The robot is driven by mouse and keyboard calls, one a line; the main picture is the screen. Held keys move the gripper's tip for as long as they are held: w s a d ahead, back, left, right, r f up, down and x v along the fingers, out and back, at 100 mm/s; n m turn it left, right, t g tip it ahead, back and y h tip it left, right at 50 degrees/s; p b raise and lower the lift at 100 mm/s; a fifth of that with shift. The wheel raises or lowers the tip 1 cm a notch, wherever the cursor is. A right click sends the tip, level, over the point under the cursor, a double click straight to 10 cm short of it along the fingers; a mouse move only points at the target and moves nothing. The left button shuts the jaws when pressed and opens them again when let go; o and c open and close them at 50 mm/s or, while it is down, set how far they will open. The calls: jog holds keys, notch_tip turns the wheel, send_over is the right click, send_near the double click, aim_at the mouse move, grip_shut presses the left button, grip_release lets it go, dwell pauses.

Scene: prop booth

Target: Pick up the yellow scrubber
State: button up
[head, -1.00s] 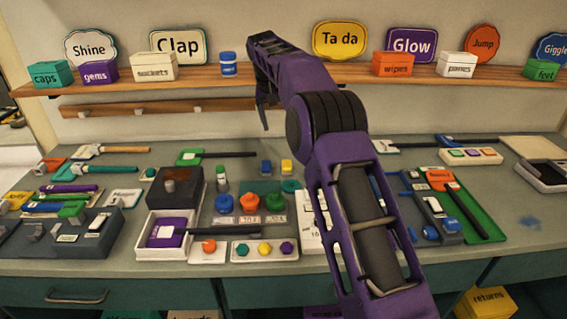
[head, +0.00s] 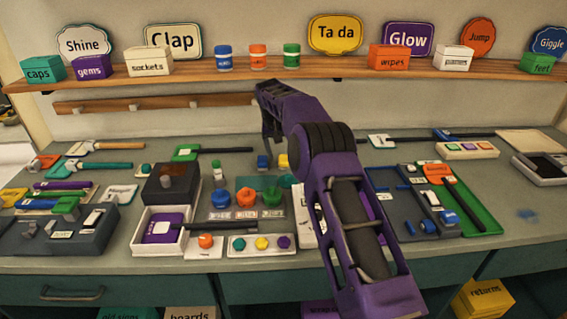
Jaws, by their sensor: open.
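A small yellow block (head: 283,161), which looks like the yellow scrubber, stands on the bench just below my gripper, right of a similar blue block (head: 262,162). My gripper (head: 273,143) points down above the back-middle of the bench with its fingers apart and nothing seen between them. In the picture its tips are just above the two blocks. I cannot tell the exact height gap. My arm covers the bench just right of the yellow block.
Colored jars (head: 246,197) stand in front of the blocks. A green-headed tool (head: 187,153) with a black handle lies to the left. A dark box (head: 172,185) stands front left. A shelf (head: 200,76) with jars and boxes runs behind.

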jog(key=shift+x, duration=1.4)
grip_shut()
